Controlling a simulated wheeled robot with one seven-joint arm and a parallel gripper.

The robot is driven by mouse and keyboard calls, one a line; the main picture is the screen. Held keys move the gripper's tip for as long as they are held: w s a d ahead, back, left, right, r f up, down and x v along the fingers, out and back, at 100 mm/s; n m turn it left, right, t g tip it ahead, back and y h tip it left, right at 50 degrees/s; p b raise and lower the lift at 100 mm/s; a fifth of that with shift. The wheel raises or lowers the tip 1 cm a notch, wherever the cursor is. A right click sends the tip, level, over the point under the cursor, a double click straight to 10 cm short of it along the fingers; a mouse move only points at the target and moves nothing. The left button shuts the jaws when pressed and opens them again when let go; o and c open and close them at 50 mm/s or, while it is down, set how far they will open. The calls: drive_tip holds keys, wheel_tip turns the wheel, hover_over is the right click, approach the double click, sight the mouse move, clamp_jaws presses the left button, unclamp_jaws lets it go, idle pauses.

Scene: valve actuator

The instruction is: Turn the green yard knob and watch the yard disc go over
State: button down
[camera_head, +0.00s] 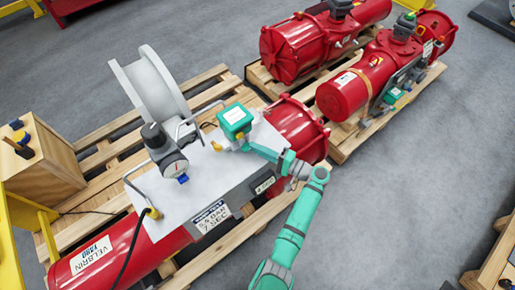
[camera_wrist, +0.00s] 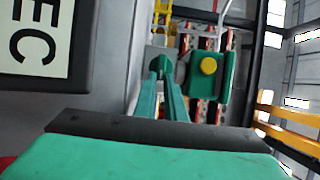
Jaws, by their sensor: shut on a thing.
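My gripper (camera_head: 246,148) reaches in from the right over the grey plate of the near red actuator, beside a green box (camera_head: 236,119) with a pale top. In the wrist view, its two green fingers (camera_wrist: 161,74) come together on a small dark green piece (camera_wrist: 158,60), which looks like the green yard knob. The fingers cover part of the knob, and its angle cannot be read. In the head view the knob is too small or hidden to make out. I cannot pick out the yard disc in either view.
A gauge (camera_head: 175,168) and a grey filter stand left of the green box. In the wrist view, a green block with a yellow cap (camera_wrist: 208,66) lies right of the fingers. Other red actuators (camera_head: 345,92) rest on pallets.

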drive_tip(key=c, duration=1.8)
unclamp_jaws()
